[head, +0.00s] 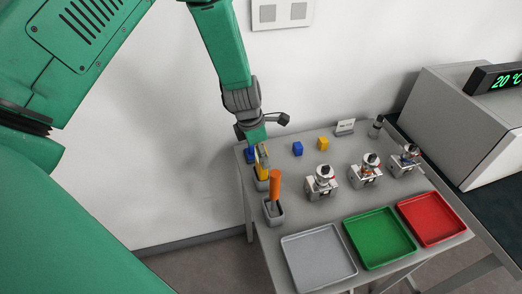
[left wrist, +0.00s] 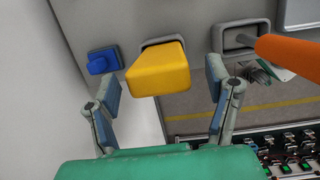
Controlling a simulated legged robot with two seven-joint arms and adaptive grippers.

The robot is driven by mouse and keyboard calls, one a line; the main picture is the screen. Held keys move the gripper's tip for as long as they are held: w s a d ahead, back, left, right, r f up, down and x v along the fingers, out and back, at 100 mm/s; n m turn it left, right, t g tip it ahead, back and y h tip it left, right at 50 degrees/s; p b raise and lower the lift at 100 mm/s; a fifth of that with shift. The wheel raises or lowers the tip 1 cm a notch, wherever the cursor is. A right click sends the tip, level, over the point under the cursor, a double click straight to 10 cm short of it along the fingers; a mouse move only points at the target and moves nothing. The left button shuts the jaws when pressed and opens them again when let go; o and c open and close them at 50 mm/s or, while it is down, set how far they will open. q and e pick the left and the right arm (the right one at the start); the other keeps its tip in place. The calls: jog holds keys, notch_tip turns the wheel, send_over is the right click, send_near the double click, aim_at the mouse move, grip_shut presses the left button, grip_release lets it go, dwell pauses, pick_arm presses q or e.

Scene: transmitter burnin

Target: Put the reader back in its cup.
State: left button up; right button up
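A yellow block-shaped handle (head: 262,173), which I take to be the reader, stands in a small grey cup (head: 261,185) at the left end of the table. In the left wrist view the yellow handle (left wrist: 158,70) lies between the spread fingers, with the grey cup's rim (left wrist: 163,40) behind it. My left gripper (head: 259,150) is above it. Its fingers (left wrist: 164,90) are open, with a visible gap on each side of the handle. The handle's lower end is hidden in the cup. My right gripper is not in view.
An orange-handled tool (head: 274,187) stands in another grey cup (head: 274,213) close by. Blue (head: 297,148) and yellow (head: 323,143) blocks, several white devices (head: 321,182), and grey (head: 318,258), green (head: 379,237) and red (head: 432,218) trays occupy the table.

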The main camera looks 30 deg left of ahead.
pick_arm(q)
jog(key=shift+r, duration=0.35)
jog(key=v, duration=1.1)
jog(key=shift+a, duration=0.1)
